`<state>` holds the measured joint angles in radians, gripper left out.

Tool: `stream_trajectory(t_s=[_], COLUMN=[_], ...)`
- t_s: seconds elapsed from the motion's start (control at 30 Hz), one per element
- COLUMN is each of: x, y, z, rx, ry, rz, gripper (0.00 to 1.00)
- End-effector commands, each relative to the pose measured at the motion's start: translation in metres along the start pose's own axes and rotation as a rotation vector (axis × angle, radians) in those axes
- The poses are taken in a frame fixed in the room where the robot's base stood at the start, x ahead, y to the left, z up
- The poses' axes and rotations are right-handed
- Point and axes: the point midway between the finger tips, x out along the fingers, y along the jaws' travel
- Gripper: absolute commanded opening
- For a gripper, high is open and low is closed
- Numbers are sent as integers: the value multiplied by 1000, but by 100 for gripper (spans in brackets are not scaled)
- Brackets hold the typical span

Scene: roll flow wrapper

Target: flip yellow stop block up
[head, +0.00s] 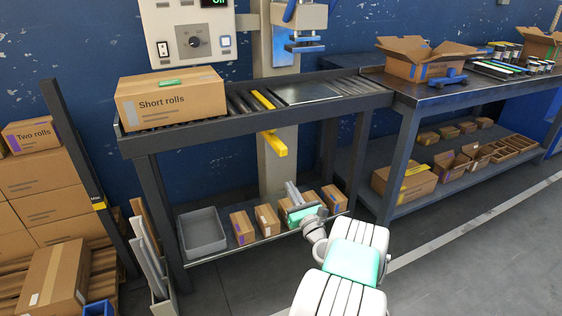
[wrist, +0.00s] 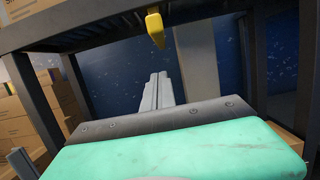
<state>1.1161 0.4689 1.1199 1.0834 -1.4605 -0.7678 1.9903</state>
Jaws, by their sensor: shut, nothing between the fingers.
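The yellow stop block (head: 275,143) hangs down below the front edge of the roller conveyor, near its middle. In the wrist view the yellow stop block (wrist: 155,27) shows at the top, pointing down under the dark conveyor frame. A yellow strip (head: 262,99) lies among the rollers above it. My gripper (head: 293,190) is shut and empty, with its fingers together. It is below the yellow stop block and apart from it, in front of the lower shelf. In the wrist view my gripper (wrist: 157,85) points forward beneath the block.
A "Short rolls" box (head: 170,98) sits on the conveyor's left part. A grey bin (head: 203,231) and several small boxes stand on the lower shelf. The conveyor's front rail (head: 340,105) overhangs the gripper. A workbench (head: 430,92) stands to the right.

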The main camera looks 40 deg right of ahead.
Motion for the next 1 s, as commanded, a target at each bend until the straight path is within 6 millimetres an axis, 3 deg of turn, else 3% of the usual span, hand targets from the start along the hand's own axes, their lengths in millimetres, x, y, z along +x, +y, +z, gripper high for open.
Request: stream_trajectory(t_s=[0.27, 0.47, 0.6, 0.7, 1.0], x=[42, 86, 92, 94, 95], y=[2, 3, 1, 1, 1], z=[-1, -2, 24, 33, 38], rx=[-2, -3, -4, -2, -1], ry=[0, -2, -2, 0, 1], rz=[4, 5, 1, 1, 0], gripper=[0, 0, 0, 0, 0])
